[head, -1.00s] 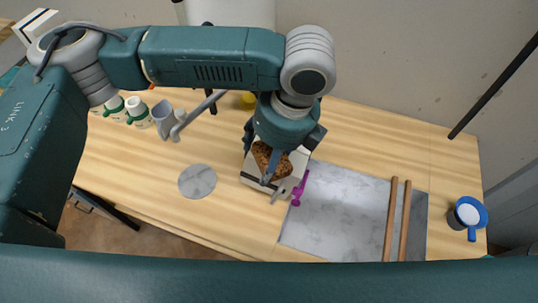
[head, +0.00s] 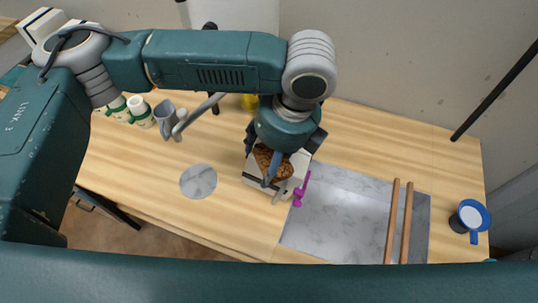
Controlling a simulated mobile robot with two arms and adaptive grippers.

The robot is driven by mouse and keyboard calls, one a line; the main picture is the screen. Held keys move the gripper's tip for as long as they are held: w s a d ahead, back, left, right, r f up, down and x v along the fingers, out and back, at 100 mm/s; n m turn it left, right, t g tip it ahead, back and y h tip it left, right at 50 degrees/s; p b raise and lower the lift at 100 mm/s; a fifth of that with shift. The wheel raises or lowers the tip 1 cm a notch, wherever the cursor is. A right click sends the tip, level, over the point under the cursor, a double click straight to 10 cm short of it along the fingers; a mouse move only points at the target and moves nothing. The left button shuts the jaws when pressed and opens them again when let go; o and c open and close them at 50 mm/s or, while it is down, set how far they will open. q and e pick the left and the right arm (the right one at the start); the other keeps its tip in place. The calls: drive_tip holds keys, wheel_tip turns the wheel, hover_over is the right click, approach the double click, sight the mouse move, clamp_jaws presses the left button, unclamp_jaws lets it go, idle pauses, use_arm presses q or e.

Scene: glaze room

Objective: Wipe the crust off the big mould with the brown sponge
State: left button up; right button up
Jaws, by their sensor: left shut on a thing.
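The brown sponge (head: 284,171) is in my left gripper (head: 272,176), which points down and is shut on it. The sponge is over a white block-shaped mould (head: 254,183) on the table. Whether the sponge touches the mould is hard to tell. My right gripper is not in view.
A magenta tool (head: 298,196) lies beside the mould. A marble slab (head: 340,215) with two wooden rods (head: 392,220) is to the right. A blue cup (head: 473,238) stands far right. A round marble disc (head: 198,181), grey pitcher (head: 164,117) and white bottles (head: 138,108) are left.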

use_arm(q)
drive_tip(key=shift+a+f, duration=0.15)
drive_tip(key=shift+f, duration=0.45)
drive_tip(key=shift+w+d+r, duration=0.15)
drive_tip(key=shift+w+d, duration=0.1)
drive_tip(key=shift+w, duration=0.35)
drive_tip(key=shift+w+d+p, duration=0.25)
drive_tip(key=shift+w+p, duration=0.1)
drive_tip(key=shift+w, duration=0.35)
drive_tip(key=shift+w+d+p, duration=0.2)
drive_tip(key=shift+w+p, duration=0.1)
drive_tip(key=shift+w, duration=0.35)
drive_tip(key=shift+s+p, duration=0.1)
drive_tip(key=shift+p, duration=0.45)
drive_tip(key=shift+s+a+p, duration=0.2)
drive_tip(key=shift+s+p, duration=0.25)
drive_tip(key=shift+s, duration=0.05)
drive_tip(key=shift+s+a+p, duration=0.15)
drive_tip(key=shift+s+p, duration=0.25)
drive_tip(key=shift+s, duration=0.1)
drive_tip(key=shift+s+a+p, duration=0.35)
drive_tip(key=shift+s+p, duration=0.15)
drive_tip(key=shift+s, duration=0.4)
